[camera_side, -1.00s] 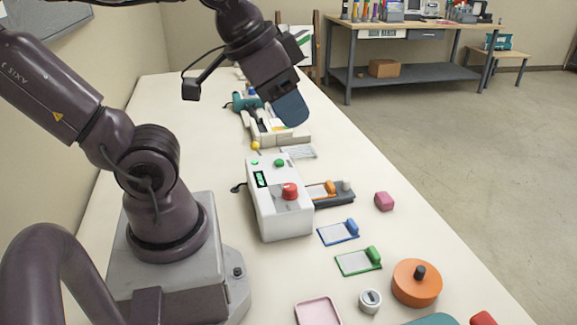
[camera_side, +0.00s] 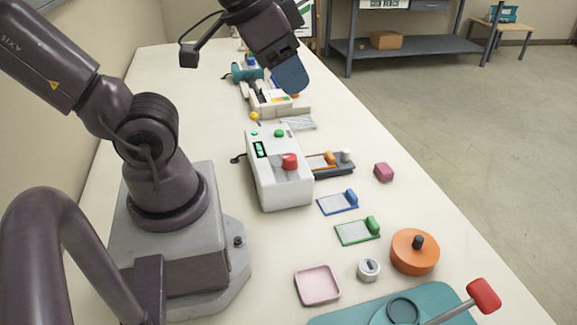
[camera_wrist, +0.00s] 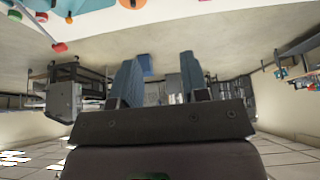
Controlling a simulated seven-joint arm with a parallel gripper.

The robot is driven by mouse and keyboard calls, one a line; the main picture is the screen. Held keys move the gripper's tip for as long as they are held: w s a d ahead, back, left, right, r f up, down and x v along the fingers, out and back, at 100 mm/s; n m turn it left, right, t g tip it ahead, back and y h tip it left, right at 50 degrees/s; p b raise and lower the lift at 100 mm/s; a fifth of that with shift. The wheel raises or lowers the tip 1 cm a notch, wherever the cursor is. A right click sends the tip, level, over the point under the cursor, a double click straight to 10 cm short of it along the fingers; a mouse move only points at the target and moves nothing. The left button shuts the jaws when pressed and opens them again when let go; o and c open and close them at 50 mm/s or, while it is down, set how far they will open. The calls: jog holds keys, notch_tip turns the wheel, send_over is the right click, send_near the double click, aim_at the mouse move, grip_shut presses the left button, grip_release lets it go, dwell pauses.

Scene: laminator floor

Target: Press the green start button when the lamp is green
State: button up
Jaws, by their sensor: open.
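The white laminator box (camera_side: 283,192) stands on the bench in the side view. On its top are a green start button (camera_side: 279,132) at the far end, a small lamp (camera_side: 254,133) lit green to its left, a dark display (camera_side: 261,150) with green digits, and a red knob (camera_side: 289,160). My gripper (camera_side: 291,80) is in the air beyond and above the box, apart from the button. The wrist view shows its two blue fingers (camera_wrist: 158,78) spread with nothing between them. The button cannot be made out in the wrist view.
An orange-clipped dark tray (camera_side: 333,165) adjoins the box's right side. Blue (camera_side: 338,203) and green (camera_side: 357,233) card holders, a pink block (camera_side: 384,172) and an orange round tub (camera_side: 414,254) lie nearer right. A pale machine (camera_side: 268,101) stands behind the box.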

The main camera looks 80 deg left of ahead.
dwell(0.3)
grip_shut()
dwell(1.6)
